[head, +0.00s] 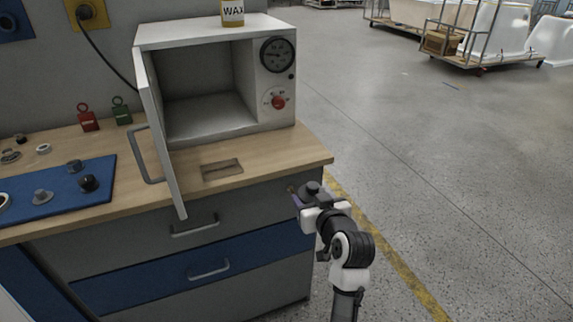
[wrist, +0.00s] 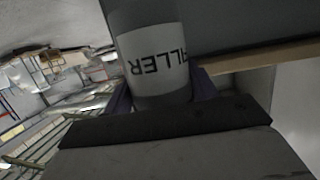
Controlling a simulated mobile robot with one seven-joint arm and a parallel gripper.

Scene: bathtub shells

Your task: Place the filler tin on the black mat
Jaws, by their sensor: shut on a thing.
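The filler tin (wrist: 150,62) is a grey cylinder with a pale label in the wrist view; part of its dark lettering shows, upside down. My gripper (wrist: 163,92) is shut on it, with a purple finger on each side. In the head view my gripper (head: 298,197) is just off the right front corner of the bench, beside the drawers; the tin is mostly hidden there. I cannot make out a clearly black mat. A small dark brown rectangle (head: 222,169) lies on the wooden top in front of the open oven, and I cannot tell what it is.
The white oven (head: 215,75) has its door (head: 160,135) swung open toward the front, left of the rectangle. A wax tin (head: 232,12) stands on top. A blue mat (head: 60,207) with several small parts lies at left. Wooden top (head: 285,160) right of the rectangle is clear.

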